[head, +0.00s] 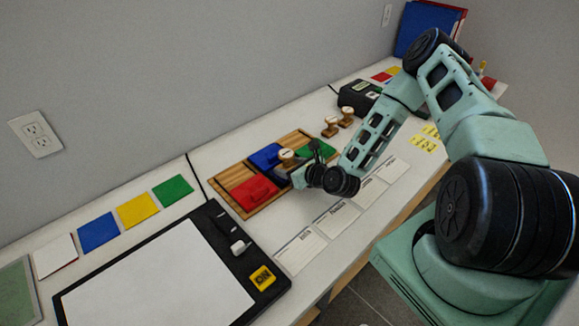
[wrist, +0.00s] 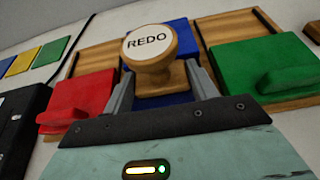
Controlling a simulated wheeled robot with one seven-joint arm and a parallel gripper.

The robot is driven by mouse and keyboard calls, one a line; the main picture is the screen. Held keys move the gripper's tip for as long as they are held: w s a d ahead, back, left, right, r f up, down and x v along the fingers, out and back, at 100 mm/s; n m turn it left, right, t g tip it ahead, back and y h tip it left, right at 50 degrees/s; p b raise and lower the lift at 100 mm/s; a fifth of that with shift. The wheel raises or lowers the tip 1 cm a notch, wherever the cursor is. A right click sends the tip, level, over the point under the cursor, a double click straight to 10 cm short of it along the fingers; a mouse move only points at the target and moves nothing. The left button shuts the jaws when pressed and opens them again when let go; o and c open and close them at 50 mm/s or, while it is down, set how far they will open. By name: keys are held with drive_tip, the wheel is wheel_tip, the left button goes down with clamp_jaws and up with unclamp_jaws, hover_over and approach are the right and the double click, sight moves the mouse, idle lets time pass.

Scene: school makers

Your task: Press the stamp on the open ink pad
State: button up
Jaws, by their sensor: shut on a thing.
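My gripper (wrist: 161,82) is shut on a wooden stamp (wrist: 150,68) with a round white top marked REDO. The stamp stands about upright between the fingers. Blue surfaces show under and behind it; the blue ink pad (wrist: 178,99) looks open. In the head view the stamp (head: 287,155) is over the wooden tray, beside the blue piece (head: 265,157). The stamp's lower face is hidden, so I cannot tell whether it touches the pad.
The wooden tray (head: 238,174) also holds a red pad (head: 253,192) and a green pad (wrist: 265,68), both covered. Two more stamps (head: 338,121) stand behind. White cards (head: 300,250) line the front edge. A black-framed board (head: 160,285) lies at left.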

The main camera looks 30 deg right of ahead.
sight(290, 155)
drive_tip(key=shift+r+p, duration=1.35)
drive_tip(key=shift+r, duration=0.9)
